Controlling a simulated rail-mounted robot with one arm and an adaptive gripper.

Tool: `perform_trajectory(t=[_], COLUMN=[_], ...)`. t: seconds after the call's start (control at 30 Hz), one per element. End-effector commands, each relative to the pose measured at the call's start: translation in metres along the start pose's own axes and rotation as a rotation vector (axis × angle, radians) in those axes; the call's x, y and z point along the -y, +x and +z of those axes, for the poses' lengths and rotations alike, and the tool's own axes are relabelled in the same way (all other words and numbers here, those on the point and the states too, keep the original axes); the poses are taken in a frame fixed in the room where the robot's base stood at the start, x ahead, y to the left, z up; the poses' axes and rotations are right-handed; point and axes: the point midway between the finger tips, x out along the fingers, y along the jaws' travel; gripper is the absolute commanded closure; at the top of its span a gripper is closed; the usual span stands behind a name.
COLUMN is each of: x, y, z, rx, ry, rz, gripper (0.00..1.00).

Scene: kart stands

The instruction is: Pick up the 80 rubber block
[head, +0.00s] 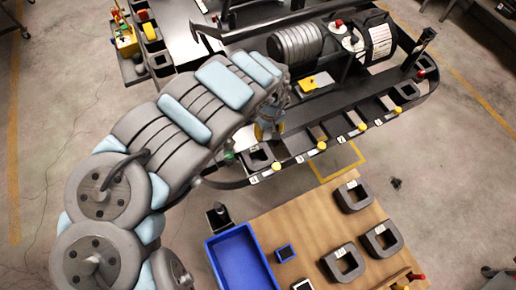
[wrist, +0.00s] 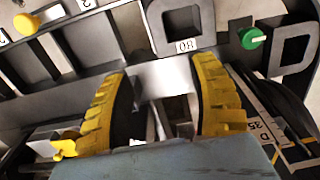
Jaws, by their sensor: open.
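In the wrist view a dark grey block (wrist: 154,24) with a squarish hole sits at the top centre. A small white label under its hole appears to read 80, turned upside down. My gripper (wrist: 163,80) is open, with its two yellow ridged fingers apart, below the block in the picture. A pale metal surface shows between the fingers, and I see no block held there. In the head view my gripper (head: 268,130) is over the near rim of the kart stand, mostly hidden by my arm. A dark block (head: 258,160) sits just below it on that rim; its label is too small to read.
The kart stand's curved rim (head: 300,160) carries several dark blocks, white labels and yellow knobs. In the wrist view a green knob (wrist: 252,38) is right of the labelled block. A wooden table (head: 290,220) with D-shaped blocks (head: 382,240) and a blue bin (head: 238,258) stands nearer.

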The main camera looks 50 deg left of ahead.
Motion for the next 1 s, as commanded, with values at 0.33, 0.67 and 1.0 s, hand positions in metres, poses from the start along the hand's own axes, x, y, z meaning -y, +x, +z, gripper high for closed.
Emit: perform_trajectory(t=[0.33, 0.67, 1.0], x=[-0.001, -0.001, -0.002], y=[0.034, 0.067, 0.099], z=[0.002, 0.002, 0.002], rx=[0.005, 0.004, 0.003], ry=[0.001, 0.001, 0.002], rz=[0.001, 0.002, 0.002], gripper=[0.4, 0.4, 0.4])
